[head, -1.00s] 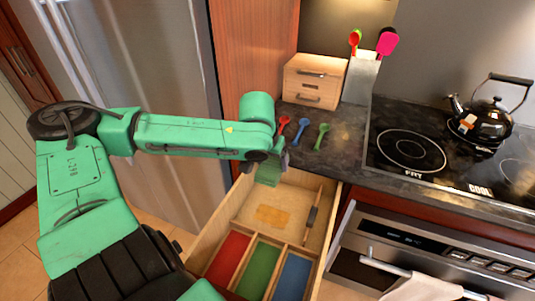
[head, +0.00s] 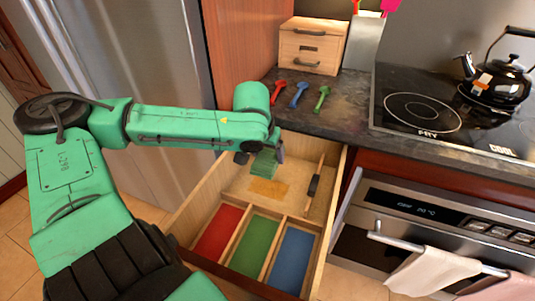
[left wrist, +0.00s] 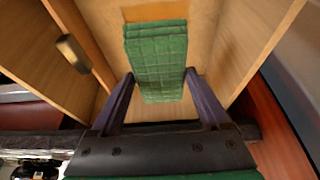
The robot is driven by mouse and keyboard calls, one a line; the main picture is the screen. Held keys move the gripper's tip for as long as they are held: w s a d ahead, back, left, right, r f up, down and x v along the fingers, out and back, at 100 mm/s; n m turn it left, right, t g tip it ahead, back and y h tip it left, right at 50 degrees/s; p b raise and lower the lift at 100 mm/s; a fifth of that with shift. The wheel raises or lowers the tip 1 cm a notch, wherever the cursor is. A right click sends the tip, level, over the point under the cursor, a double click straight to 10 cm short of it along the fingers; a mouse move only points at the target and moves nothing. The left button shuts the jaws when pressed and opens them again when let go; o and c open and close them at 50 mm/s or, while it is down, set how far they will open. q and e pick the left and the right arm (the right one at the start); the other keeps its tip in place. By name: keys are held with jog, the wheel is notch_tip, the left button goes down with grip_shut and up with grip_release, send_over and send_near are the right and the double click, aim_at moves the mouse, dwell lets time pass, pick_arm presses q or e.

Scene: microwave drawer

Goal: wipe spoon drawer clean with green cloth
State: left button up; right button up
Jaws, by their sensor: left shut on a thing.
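The open drawer (head: 297,203) has a large rear section and red, green and blue compartments at the front. A yellow-orange stain (head: 268,190) lies on the rear section's floor; its edge also shows in the left wrist view (left wrist: 155,12). My left gripper (head: 266,153) is over the rear of the drawer, shut on the folded green cloth (head: 263,166). The cloth hangs between the fingers in the left wrist view (left wrist: 157,60), just behind the stain. I cannot tell whether it touches the floor. My right gripper is not in view.
Red (head: 279,87), blue (head: 299,94) and green (head: 322,97) spoons lie on the counter behind the drawer. A dark-handled utensil (head: 313,186) lies along the drawer's right side. The oven (head: 425,225) with hanging towels stands at right, the fridge (head: 130,60) at left.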

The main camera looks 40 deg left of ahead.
pick_arm(q)
notch_tip(320, 180, down, 6)
jog(key=b, duration=0.5)
jog(key=shift+r, duration=0.2)
jog(key=shift+s+a+f+p, duration=0.1)
jog(key=shift+a+p, duration=0.4)
jog(key=shift+p, duration=0.45)
jog(key=a+f, duration=0.1)
jog(key=s+a+f, duration=0.1)
jog(key=shift+f, duration=0.4)
jog(key=shift+s+a+f, duration=0.1)
jog(key=shift+a+f, duration=0.5)
jog(key=shift+f, duration=0.1)
jog(key=shift+f, duration=0.6)
